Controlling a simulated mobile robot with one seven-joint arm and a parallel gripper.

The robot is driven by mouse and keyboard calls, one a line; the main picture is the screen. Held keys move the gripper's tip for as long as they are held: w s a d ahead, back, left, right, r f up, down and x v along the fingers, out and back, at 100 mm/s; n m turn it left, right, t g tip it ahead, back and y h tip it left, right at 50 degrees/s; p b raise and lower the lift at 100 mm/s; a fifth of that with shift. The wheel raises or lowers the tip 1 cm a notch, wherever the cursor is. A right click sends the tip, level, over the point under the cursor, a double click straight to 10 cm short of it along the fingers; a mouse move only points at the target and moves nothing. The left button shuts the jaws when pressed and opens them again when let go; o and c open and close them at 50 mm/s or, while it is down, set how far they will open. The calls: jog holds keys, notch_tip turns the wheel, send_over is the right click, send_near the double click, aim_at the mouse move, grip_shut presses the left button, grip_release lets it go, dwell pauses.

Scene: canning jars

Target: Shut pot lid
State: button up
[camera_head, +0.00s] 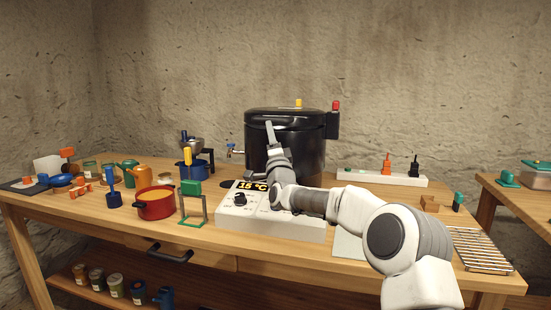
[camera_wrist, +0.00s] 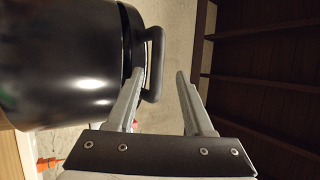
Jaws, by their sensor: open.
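The large black pot (camera_head: 295,150) stands at the back of the wooden table. Its dark lid (camera_head: 284,115) lies across the top; I cannot tell whether it is fully seated. My gripper (camera_head: 270,128) is in front of the pot's upper left part in the head view, and my wrist covers part of the pot. In the wrist view my gripper (camera_wrist: 160,75) is open and empty. There the black pot (camera_wrist: 65,65) fills the left side. A dark loop handle (camera_wrist: 155,65) on the pot appears between or just beyond the fingertips; contact cannot be told.
A white control box (camera_head: 285,224) reading 15 °C stands below my arm. A red pot (camera_head: 155,203) and a green stand (camera_head: 192,205) are to its left. A white strip with knobs (camera_head: 380,178) lies at right, and a wire rack (camera_head: 480,250) at the front right.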

jog(key=v, duration=0.9)
jog(key=shift+p, duration=0.35)
jog(key=shift+s+r, duration=0.1)
